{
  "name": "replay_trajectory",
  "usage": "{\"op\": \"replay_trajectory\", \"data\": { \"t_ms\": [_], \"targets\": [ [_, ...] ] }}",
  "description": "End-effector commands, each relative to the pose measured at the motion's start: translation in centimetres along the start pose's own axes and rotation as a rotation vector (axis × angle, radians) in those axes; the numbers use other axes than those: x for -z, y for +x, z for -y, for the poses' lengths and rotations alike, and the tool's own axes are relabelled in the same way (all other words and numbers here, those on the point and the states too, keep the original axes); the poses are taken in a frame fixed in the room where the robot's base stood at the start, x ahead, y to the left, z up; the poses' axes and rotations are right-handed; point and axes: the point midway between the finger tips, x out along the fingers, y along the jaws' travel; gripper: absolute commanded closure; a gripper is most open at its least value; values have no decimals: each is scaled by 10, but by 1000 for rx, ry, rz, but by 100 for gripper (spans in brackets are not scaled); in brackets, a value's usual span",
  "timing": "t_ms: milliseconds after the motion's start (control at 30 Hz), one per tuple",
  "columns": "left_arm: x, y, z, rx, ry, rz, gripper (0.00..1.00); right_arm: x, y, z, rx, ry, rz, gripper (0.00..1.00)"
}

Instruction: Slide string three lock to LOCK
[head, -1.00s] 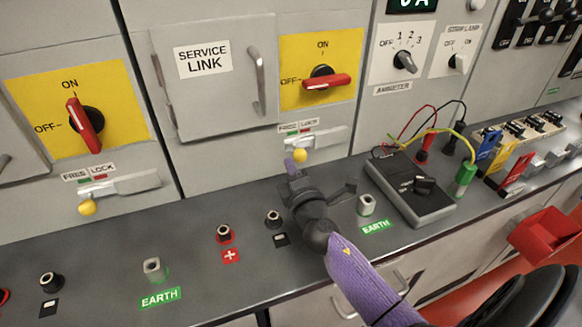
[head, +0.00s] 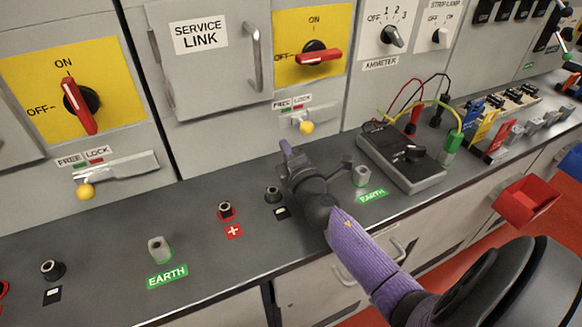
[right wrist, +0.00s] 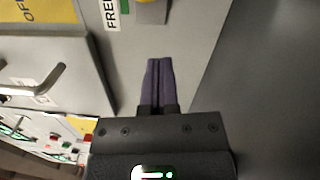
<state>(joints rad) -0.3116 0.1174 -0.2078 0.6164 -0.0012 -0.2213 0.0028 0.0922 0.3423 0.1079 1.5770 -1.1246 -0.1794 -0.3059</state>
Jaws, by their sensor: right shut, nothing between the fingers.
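The lock slide (head: 318,114) under the right-hand yellow switch panel is a pale metal bar with a yellow knob (head: 306,127). Its knob sits below and slightly right of the red LOCK mark (head: 299,108). No string number is readable. My right gripper (head: 285,147) is shut and empty, its purple fingertips below and left of the knob, apart from it. In the right wrist view the shut fingers (right wrist: 158,82) point at the grey panel, near the FREE label (right wrist: 111,12); the knob is out of that picture. My left gripper is not in view.
A second lock slide (head: 130,168) with a yellow knob (head: 86,190) is at the left. The red switch handle (head: 319,57) is above the right lock. Sockets line the grey counter (head: 205,260). A meter box (head: 400,160) with cables stands right of my gripper.

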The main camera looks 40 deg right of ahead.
Motion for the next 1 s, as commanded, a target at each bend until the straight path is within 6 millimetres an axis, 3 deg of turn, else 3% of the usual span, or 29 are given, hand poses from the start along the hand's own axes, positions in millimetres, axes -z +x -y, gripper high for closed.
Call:
{"op": "replay_trajectory", "data": {
  "t_ms": [133,300,500,1000],
  "targets": [
    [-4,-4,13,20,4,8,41,0,-32,0,2,0,-1,100],
    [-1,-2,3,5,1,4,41,0,-68,1,3,2,0,100],
    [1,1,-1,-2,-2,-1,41,0,-95,1,2,0,-1,100],
    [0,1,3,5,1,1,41,0,-100,0,0,0,0,100]
  ]
}}
